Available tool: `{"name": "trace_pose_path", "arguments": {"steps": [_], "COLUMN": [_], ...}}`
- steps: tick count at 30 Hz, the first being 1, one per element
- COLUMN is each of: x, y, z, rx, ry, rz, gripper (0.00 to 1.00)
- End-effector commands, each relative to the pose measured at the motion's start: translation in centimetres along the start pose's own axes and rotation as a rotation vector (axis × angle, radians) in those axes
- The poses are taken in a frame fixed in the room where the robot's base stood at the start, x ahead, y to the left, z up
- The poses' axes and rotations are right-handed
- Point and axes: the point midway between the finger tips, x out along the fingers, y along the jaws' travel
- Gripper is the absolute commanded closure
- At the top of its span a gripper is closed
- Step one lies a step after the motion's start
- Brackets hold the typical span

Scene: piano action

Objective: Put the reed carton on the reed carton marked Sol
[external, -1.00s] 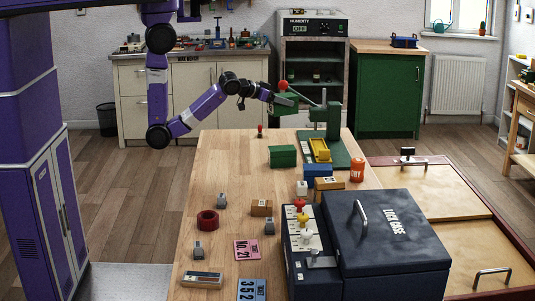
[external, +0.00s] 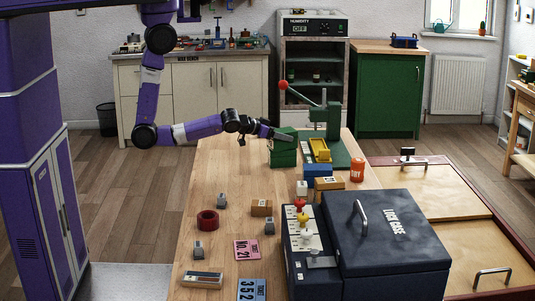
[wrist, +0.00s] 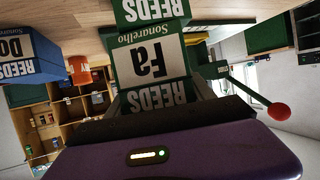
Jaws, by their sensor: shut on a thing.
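A blue carton (external: 317,170), reading "Do" in the wrist view (wrist: 28,52), and an orange tub (external: 357,170) are nearby.

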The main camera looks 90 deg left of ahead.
Motion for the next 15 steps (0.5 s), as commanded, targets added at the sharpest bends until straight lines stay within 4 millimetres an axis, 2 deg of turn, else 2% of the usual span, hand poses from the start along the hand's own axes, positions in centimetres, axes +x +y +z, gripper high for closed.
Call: {"name": "trace_pose_path", "arguments": {"steps": [10,11,13,15], "x": [0.16,0.11,0.10,0.10], "y": [0.01,0.01,0.01,0.00], "z": [0.24,0.22,0.20,0.19], "rx": [0.000,0.000,0.000,0.000], "ry": [0.003,0.001,0.001,0.001], "rz": [0.000,0.000,0.000,0.000], "gripper": [0.96,0.32,0.19,0.17]}}
